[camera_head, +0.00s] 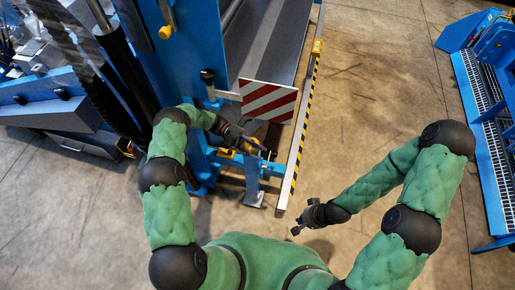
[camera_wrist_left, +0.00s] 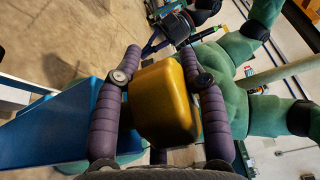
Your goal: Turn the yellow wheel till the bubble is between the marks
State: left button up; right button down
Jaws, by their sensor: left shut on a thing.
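My left gripper (camera_head: 250,144) is at the low blue frame beside the machine. In the left wrist view its two dark, ribbed fingers (camera_wrist_left: 160,95) are shut on a yellow rounded block (camera_wrist_left: 164,104). I cannot tell whether this block is part of the yellow wheel; no full wheel shape shows. In the head view the yellow part (camera_head: 254,142) is small and partly hidden by the gripper. The bubble and its marks cannot be made out in either view. My right gripper (camera_head: 298,222) hangs empty over the floor, apart from the frame; its finger opening is unclear.
A red-and-white striped board (camera_head: 268,101) stands just beyond my left gripper. A rail with yellow-and-black edging (camera_head: 302,125) runs along its right. Blue machinery (camera_head: 190,50) rises at the left; another blue machine (camera_head: 488,110) stands far right. Concrete floor (camera_head: 380,80) between is clear.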

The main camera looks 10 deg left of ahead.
pick_arm(q)
jog(key=shift+s+d+f+g, duration=0.1)
jog(key=shift+s+f+g, duration=0.2)
jog(key=shift+f+g, duration=0.1)
jog(key=o, duration=1)
jog(key=shift+o, duration=1.2)
jog(key=shift+w, duration=0.1)
jog(key=shift+r, duration=0.2)
jog(key=shift+w+r+t, duration=0.1)
jog(key=shift+w+t, duration=0.05)
jog(key=shift+t, duration=0.15)
